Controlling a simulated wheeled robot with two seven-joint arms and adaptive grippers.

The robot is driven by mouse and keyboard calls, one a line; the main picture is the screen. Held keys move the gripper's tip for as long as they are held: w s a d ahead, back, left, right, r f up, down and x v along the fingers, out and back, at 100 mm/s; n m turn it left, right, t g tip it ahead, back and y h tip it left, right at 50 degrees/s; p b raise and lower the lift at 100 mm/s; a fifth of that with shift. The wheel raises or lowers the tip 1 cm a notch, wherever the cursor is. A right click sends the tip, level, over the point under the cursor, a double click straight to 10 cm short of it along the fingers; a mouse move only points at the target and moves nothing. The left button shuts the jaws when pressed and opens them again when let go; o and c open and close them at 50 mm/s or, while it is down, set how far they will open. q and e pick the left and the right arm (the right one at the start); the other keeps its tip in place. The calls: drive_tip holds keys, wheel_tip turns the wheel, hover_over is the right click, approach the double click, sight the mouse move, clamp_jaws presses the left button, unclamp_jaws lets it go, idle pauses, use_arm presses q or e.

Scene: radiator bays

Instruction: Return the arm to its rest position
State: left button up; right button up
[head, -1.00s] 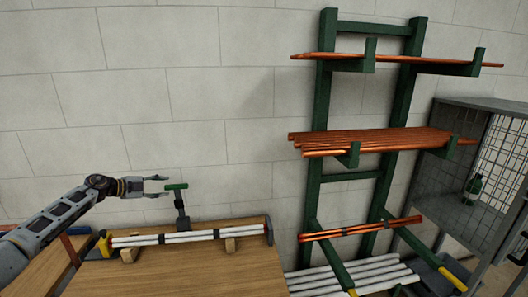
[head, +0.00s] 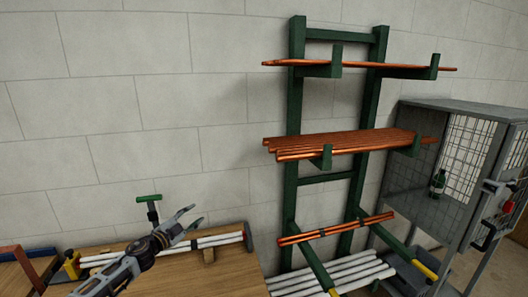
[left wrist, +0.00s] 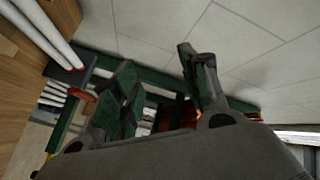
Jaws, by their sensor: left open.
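My left arm comes in from the lower left of the head view. Its left gripper (head: 191,219) is open and empty, with its fingers pointing up and right. It hangs in front of the white pipes (head: 215,240) on the wooden bench and hides part of them. In the left wrist view the open fingers (left wrist: 160,85) show with nothing between them. A green T-shaped handle (head: 149,198) stands behind the arm, apart from the gripper. My right gripper is not in view.
A green rack (head: 295,110) with copper pipes (head: 340,142) stands against the wall. More white pipes (head: 330,277) lie low at its foot. A grey mesh cabinet (head: 415,200) with a green bottle (head: 438,183) is at the right. The bench top (head: 215,275) is bare in front.

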use_arm(q)
drive_tip(key=s+d+f+n+g+y, duration=0.2)
drive_tip(key=s+d+f+n+y, duration=0.25)
drive_tip(key=s, duration=0.45)
drive_tip(key=s+d+f+n+g+y, duration=0.1)
drive_tip(key=s+d+f+n+y, duration=0.15)
drive_tip(key=s+f+n, duration=0.45)
drive_tip(key=s+a+f+n+g, duration=0.15)
drive_tip(key=s+g, duration=0.35)
drive_tip(key=s, duration=0.9)
drive_tip(key=s+f+n+g, duration=0.1)
drive_tip(key=s+f+g, duration=0.25)
drive_tip(key=s, duration=1.05)
drive_tip(key=s+f+g, duration=0.2)
drive_tip(key=s+f, duration=0.1)
drive_tip(key=f, duration=3)
drive_tip(key=s+a+f, duration=0.2)
drive_tip(key=s+f, duration=0.7)
drive_tip(key=s, duration=0.2)
drive_tip(key=s+a+f+g, duration=0.1)
drive_tip(key=s+a+f, duration=0.1)
drive_tip(key=s+f, duration=0.8)
drive_tip(key=shift+s+f+m, duration=0.25)
drive_tip(key=shift+s+m, duration=0.15)
drive_tip(key=shift+s, duration=0.25)
